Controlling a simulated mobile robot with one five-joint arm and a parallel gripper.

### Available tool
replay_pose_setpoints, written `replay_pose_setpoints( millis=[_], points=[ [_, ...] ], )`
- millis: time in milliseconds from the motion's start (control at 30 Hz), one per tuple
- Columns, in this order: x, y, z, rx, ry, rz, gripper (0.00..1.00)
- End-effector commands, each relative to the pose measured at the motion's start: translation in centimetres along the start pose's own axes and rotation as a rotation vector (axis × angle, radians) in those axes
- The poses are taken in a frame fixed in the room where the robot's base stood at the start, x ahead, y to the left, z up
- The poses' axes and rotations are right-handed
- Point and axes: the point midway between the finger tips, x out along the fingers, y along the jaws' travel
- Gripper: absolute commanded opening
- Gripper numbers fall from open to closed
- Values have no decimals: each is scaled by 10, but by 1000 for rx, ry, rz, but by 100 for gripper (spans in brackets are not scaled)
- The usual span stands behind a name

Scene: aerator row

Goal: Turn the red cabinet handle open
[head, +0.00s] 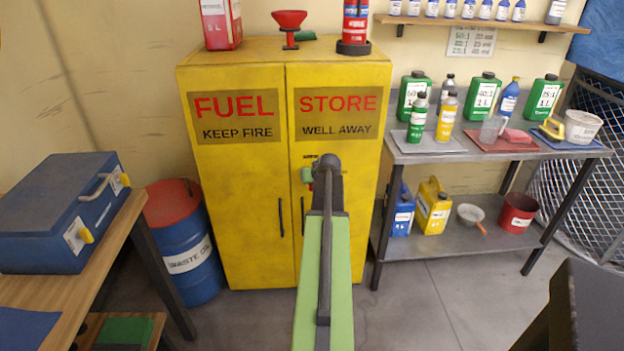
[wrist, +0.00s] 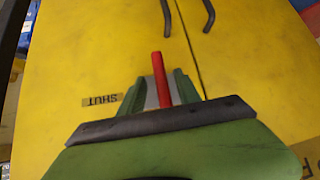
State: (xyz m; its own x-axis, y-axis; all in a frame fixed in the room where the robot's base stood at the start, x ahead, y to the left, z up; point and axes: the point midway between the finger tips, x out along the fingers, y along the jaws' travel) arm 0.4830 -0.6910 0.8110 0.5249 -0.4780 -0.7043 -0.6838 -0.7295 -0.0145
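The yellow fuel cabinet (head: 235,180) stands upright against the wall with both doors closed. Its red handle (wrist: 159,72) shows in the wrist view as a straight bar over a grey plate, its free end towards the black door pulls. A "SHUT" label (wrist: 101,100) lies left of it, upside down in this view. My gripper (wrist: 164,88) is at the handle, with one green finger on each side of it. The fingers look apart, and grey plate shows between the left finger and the bar. In the head view my arm hides most of the handle and gripper.
Two black door pulls (head: 281,217) stand beside the door seam. A blue waste-oil drum (head: 185,245) is left of the cabinet. A metal shelf table (head: 425,150) with bottles is close on the right. A wooden bench (head: 92,255) holds a blue case. Grey floor is clear in front.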

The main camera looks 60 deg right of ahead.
Motion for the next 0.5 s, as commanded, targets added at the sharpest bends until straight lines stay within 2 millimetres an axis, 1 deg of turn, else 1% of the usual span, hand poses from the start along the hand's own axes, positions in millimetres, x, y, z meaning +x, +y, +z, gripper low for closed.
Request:
replay_pose_setpoints(
  millis=[33, 200, 300, 400, 500],
  points=[
    [-23, -1, -5, 1, 0, 0, 40],
    [-74, 0, -5, 1, 0, 2, 40],
    [-102, -1, -5, 2, 0, 1, 40],
    [-125, 0, -4, 2, 0, 1, 40],
    [-142, 1, -3, 1, 0, 2, 40]
  ],
)
